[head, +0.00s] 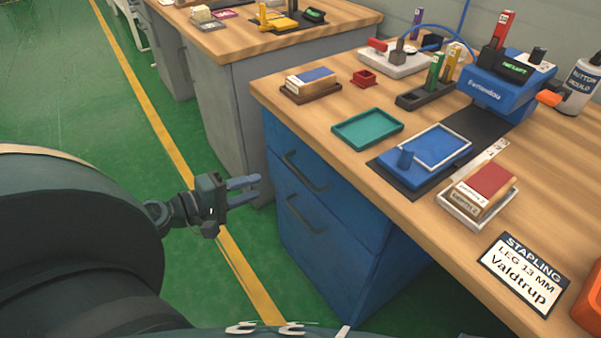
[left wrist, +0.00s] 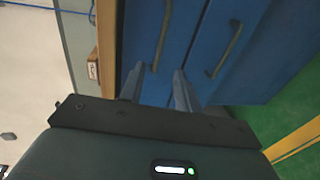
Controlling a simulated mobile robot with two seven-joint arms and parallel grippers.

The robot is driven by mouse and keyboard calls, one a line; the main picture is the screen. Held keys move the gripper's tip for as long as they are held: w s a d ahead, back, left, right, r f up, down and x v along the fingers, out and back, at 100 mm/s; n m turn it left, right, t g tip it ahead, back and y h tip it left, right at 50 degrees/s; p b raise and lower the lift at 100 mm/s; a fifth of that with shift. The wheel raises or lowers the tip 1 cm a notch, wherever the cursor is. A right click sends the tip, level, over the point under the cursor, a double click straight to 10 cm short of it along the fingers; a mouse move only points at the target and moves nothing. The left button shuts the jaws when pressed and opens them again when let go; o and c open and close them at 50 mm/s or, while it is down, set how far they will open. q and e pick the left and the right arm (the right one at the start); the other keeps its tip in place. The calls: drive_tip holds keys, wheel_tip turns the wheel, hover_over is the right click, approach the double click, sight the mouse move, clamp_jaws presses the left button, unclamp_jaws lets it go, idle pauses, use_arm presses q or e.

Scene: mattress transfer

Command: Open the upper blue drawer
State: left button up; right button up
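The blue drawer cabinet stands under the wooden bench. Its upper drawer (head: 330,189) looks shut, with a dark curved handle (head: 305,172) on its front. A second handle (head: 304,216) is on the lower drawer (head: 318,247). My left gripper (head: 258,188) is open and empty, left of the drawer fronts and apart from the handles in the head view. The left wrist view is turned sideways; there the upper handle (left wrist: 163,35) lies ahead, its near end between the two spread fingers. The lower handle (left wrist: 227,49) is to its right. My right gripper is not in view.
The bench top (head: 312,120) holds a green tray (head: 367,129), a blue pad (head: 425,157), a boxed stack (head: 480,190) and a blue stapling machine (head: 505,80). A grey cabinet (head: 212,110) stands behind. Green floor with a yellow line (head: 165,135) is free at left.

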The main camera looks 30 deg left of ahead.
sight(297, 173)
use_arm(q)
drive_tip(key=x, duration=1.2)
drive_tip(key=shift+s, duration=0.1)
drive_tip(key=shift+c, duration=0.5)
clamp_jaws()
